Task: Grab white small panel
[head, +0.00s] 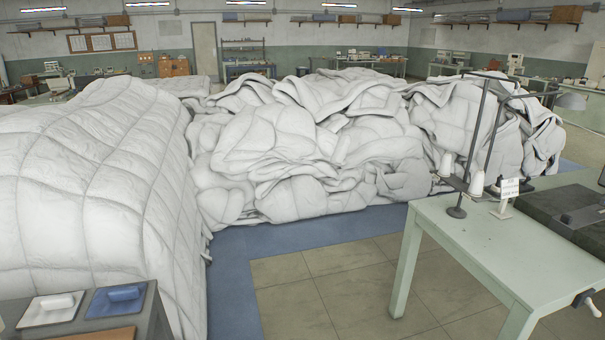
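A small white panel (51,309) with a raised white grip bar lies on a grey stand at the bottom left. A similar blue panel (116,298) with a blue grip bar lies just right of it. Another small white plate (508,188) with dark marks stands upright on a little stand on the pale green table (484,246) at the right. Neither of my grippers shows in the head view.
A large quilted white duvet heap (90,190) rises behind the grey stand. More crumpled duvets (300,150) fill the middle. Thread cones on a dark rack (477,183) and a dark case (565,208) occupy the table. Tiled floor (330,275) in front is clear.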

